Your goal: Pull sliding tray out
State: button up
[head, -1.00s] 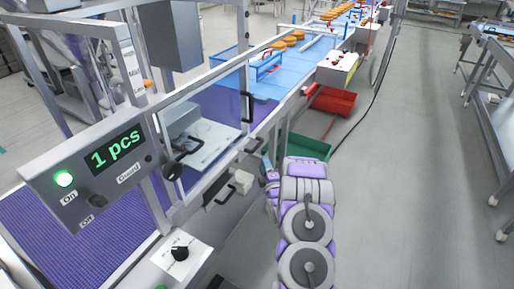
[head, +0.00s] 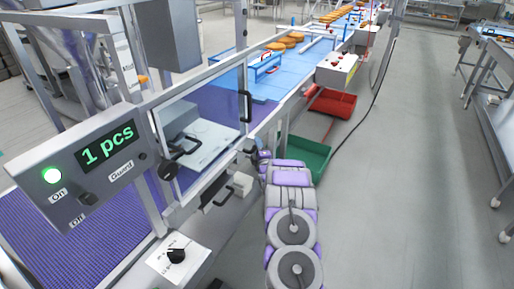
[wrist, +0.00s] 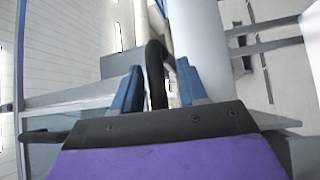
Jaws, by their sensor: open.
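A black bar handle (wrist: 156,72) stands between the two blue fingertips of my gripper (wrist: 160,90) in the wrist view. The fingers are apart, one on each side of it; I cannot tell whether either touches it. A pale grey tray-like plate (head: 212,137) lies behind the guard. Which part is the sliding tray, and how it joins this handle, I cannot tell.
The guard has a black upright handle (head: 246,106). Another black handle (head: 215,195) sits low on the machine's side. A control panel (head: 85,170) reads "1 pcs" with a green light. Green (head: 308,158) and red (head: 332,102) bins stand beyond my arm.

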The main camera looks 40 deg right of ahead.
jog(key=shift+a, duration=0.1)
grip_shut()
dwell(0.3)
